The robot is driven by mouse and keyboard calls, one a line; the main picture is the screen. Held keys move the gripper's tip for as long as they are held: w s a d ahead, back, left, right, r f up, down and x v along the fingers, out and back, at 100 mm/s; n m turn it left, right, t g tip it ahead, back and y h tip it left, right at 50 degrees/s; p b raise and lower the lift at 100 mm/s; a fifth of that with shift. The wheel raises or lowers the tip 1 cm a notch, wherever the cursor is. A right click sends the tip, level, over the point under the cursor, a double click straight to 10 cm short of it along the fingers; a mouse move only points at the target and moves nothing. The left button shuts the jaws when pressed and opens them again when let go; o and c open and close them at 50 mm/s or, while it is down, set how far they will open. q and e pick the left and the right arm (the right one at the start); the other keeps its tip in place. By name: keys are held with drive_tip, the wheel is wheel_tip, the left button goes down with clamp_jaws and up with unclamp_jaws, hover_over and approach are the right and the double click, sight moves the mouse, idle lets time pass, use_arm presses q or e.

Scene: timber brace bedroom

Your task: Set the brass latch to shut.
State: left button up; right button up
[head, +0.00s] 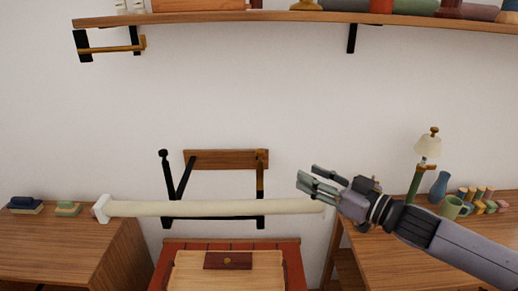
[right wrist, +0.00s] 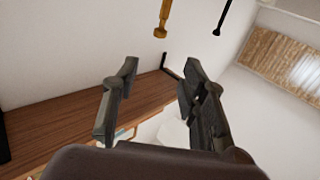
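A brass bar (head: 261,173) stands upright at the right end of a wooden wall board, over a black bracket. It appears to be the brass latch, though its set position is hard to tell. What looks like the same brass bar (right wrist: 162,18), with a knobbed end, shows at the top of the right wrist view. My right gripper (head: 308,181) is to the right of the bar in the head view, apart from it. Its fingers (right wrist: 158,72) are spread with nothing between them. My left gripper is not in view.
A black knobbed rod (head: 164,180) stands left of the board (head: 216,159). A long cream roll (head: 210,208) crosses in front of the bracket. Another brass bar (head: 120,48) is under the shelf (head: 250,18). A lamp (head: 428,146) stands on the right desk.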

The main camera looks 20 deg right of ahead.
sight(263, 153)
drive_tip(key=p+x, duration=0.6)
drive_tip(key=x, duration=1)
drive_tip(key=shift+w+a, duration=0.1)
drive_tip(key=shift+w, duration=0.15)
drive_tip(key=shift+w+a, duration=0.2)
drive_tip(key=shift+w, duration=0.15)
clamp_jaws()
drive_tip(key=shift+f, duration=0.1)
